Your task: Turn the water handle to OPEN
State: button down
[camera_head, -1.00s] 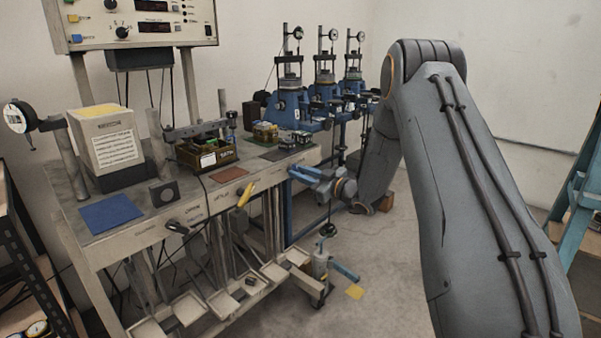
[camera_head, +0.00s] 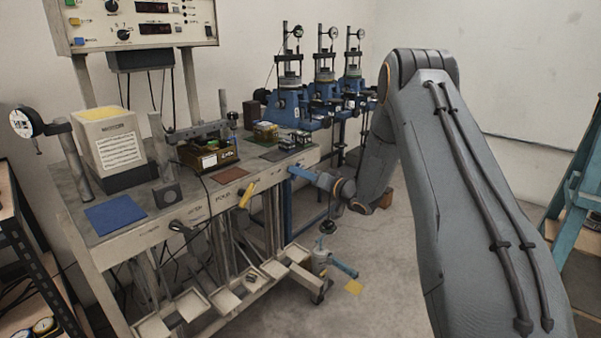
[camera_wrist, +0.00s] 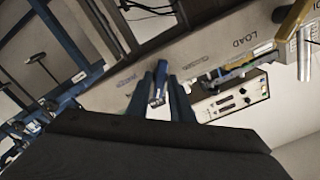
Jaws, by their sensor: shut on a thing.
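The blue handle (camera_head: 300,172), which I take to be the water handle, is at the right end of the bench's front panel. It also shows in the wrist view (camera_wrist: 158,88), between the two dark fingers. My gripper (camera_head: 318,180) reaches it from the right. In the wrist view my gripper (camera_wrist: 160,78) is shut on the handle. The fingers hide part of the handle, and the small label beside it is too blurred to read.
A yellow handle (camera_head: 246,195) and a black handle (camera_head: 178,226) sit further left on the same panel. The bench top (camera_head: 135,225) carries instruments. Blue presses (camera_head: 325,92) stand behind. A small blue-handled device (camera_head: 322,260) is on the floor. Open floor lies at right.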

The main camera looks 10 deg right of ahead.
jog(key=shift+m, duration=0.8)
jog(key=c, duration=1.8)
grip_release()
jog(key=shift+o, duration=0.2)
jog(key=v, duration=0.8)
jog(key=shift+b, duration=0.35)
jog(key=shift+w, duration=0.15)
